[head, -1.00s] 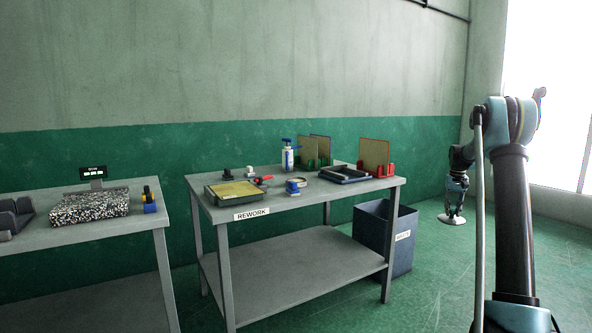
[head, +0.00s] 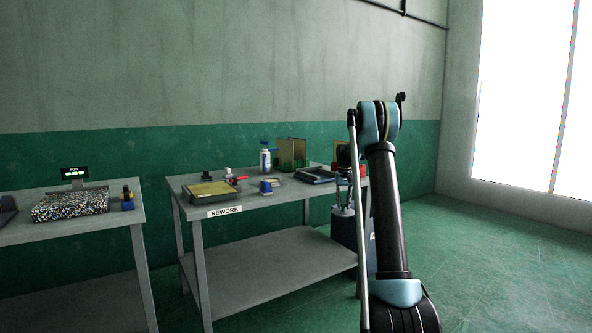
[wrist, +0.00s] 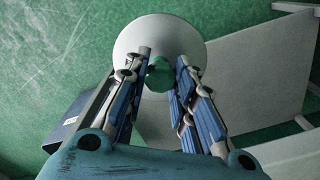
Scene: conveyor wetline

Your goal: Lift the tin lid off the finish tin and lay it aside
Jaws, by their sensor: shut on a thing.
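My gripper (wrist: 160,66) is shut on the green knob (wrist: 159,75) of the pale round tin lid (wrist: 150,34). The lid hangs below the fingers, clear of any surface, in the wrist view. In the head view my gripper (head: 343,190) and the lid (head: 343,212) show in front of the right end of the rework table, partly behind my arm. A small round item, possibly the finish tin (head: 271,181), stands on the table near a blue block; it is too small to make out surely.
The rework table (head: 230,263) holds a shallow tray (head: 211,190), a bottle (head: 265,160), a black tray (head: 315,175) and upright panels in racks (head: 293,153). A blue bin (wrist: 75,120) stands beside it. Another table (head: 60,236) is at the left. The floor at right is clear.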

